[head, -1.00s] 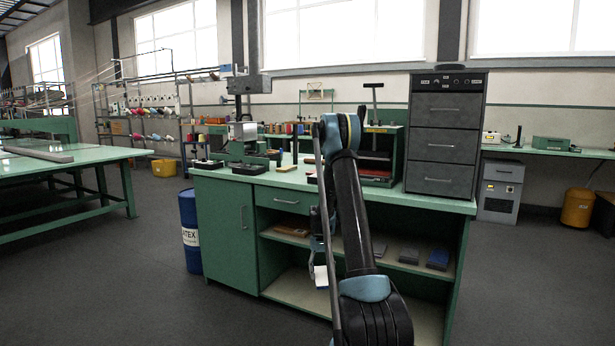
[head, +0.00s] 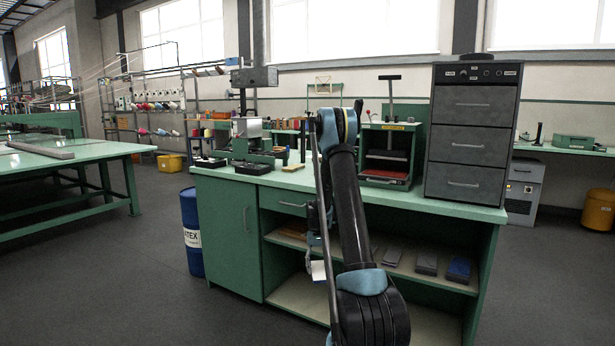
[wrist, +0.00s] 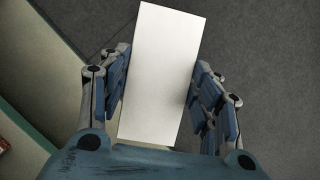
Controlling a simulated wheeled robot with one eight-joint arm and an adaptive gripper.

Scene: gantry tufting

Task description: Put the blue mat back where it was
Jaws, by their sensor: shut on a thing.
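A flat blue slab (head: 459,270), the only blue mat-like thing I can make out, lies at the right end of the bench's middle shelf. My gripper (wrist: 160,85) is shut on a plain white rectangular piece (wrist: 163,65), its fingers on the two long sides. In the head view the white piece (head: 318,271) hangs in front of the open shelves, well left of the blue slab. The gripper is mostly hidden there by my arm. I cannot tell whether the white piece has a blue side.
Grey slabs (head: 426,263) lie left of the blue slab. The green bench (head: 225,233) carries a grey drawer cabinet (head: 472,130) and a small press (head: 388,160). A blue drum (head: 191,225) stands at its left end. The floor in front is clear.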

